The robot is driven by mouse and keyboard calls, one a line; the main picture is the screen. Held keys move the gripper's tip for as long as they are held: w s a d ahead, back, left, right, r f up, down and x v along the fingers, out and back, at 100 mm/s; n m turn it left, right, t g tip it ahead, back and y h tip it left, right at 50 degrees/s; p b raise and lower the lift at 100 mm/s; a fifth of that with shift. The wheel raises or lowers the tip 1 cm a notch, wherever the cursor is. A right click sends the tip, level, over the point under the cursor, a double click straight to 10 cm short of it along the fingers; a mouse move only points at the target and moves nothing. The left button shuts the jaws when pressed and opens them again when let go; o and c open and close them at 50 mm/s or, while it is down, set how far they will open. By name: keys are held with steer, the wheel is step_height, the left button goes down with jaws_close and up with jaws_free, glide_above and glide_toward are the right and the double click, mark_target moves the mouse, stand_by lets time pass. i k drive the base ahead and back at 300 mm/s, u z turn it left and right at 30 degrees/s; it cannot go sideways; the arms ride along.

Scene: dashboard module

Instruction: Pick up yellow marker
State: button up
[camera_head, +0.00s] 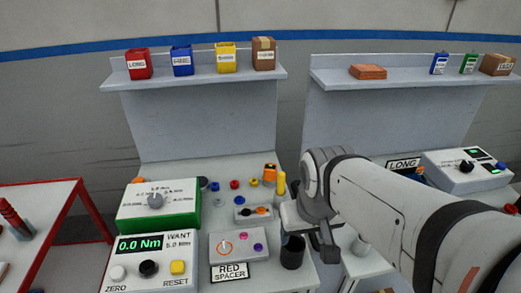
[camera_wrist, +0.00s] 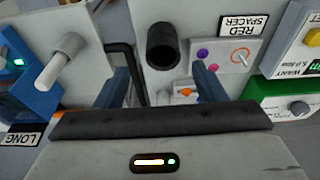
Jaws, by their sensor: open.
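The yellow marker (camera_head: 281,184) stands upright at the right side of the left workbench in the head view, next to an orange and black item. My gripper (camera_head: 307,234) is nearer the camera and lower in the picture, to the right of the marker, over the bench's right edge. In the wrist view my gripper (camera_wrist: 162,82) has its two fingers apart with nothing held between them. I cannot make out the marker in the wrist view.
A black cup (camera_head: 292,252) stands close to my gripper; it also shows in the wrist view (camera_wrist: 161,42). A panel labelled RED SPACER (camera_head: 238,246) and a green box (camera_head: 158,212) lie left. A gap separates the left bench from the LONG bench.

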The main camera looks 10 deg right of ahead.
mark_target(281, 175)
steer(key=k, duration=0.5)
steer(key=z, duration=2.05)
steer(key=k, duration=1.45)
steer(key=u, duration=0.85)
steer(key=i, duration=1)
steer(key=u, duration=0.05)
